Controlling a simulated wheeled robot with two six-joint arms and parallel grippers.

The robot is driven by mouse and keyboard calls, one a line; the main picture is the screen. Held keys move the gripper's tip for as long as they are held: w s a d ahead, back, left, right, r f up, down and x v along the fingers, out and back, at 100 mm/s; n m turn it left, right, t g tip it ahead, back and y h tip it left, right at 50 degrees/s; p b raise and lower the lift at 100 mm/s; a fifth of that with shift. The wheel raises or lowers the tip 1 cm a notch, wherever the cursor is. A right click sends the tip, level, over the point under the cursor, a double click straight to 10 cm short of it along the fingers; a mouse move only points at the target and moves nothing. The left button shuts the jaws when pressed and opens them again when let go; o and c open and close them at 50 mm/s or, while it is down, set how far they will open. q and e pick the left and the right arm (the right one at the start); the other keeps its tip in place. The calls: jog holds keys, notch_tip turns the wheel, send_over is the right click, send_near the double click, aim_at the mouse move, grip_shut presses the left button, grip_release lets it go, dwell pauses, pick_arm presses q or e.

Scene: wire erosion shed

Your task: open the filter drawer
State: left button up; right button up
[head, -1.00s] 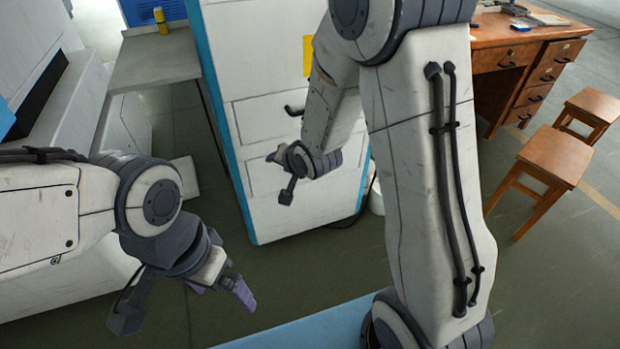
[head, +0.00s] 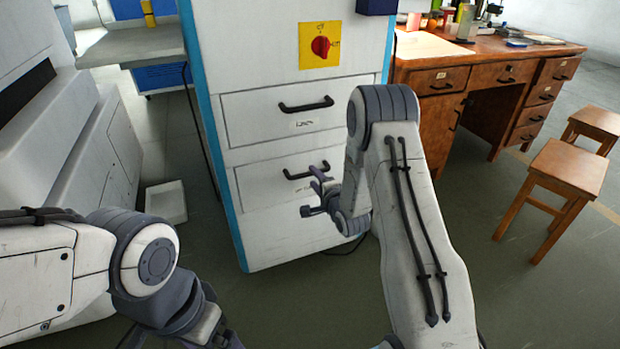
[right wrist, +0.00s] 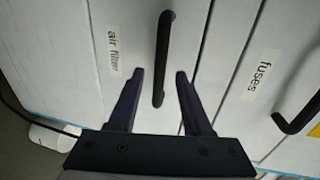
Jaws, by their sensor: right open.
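The filter drawer (head: 258,187) is the lower drawer of a white cabinet with blue edges, and it is shut. Its label reads "air filter" in the right wrist view (right wrist: 113,50). Its black bar handle (head: 300,173) also shows in the right wrist view (right wrist: 164,45). My right gripper (head: 312,191) is open and empty in front of this drawer. In the right wrist view, the handle lies between the two spread fingers (right wrist: 160,72), with neither touching it. My left gripper (head: 222,338) is mostly cut off at the bottom edge.
Above is the shut fuses drawer (head: 240,115) with a similar handle, and a red knob on a yellow plate (head: 320,46). A wooden desk (head: 480,70) and stools (head: 565,170) stand right. A white machine (head: 60,150) stands left. Floor before the cabinet is open.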

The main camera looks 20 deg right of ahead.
aim_at(310, 174)
jog(key=shift+b+x, duration=0.35)
jog(key=shift+x, duration=1.55)
grip_shut()
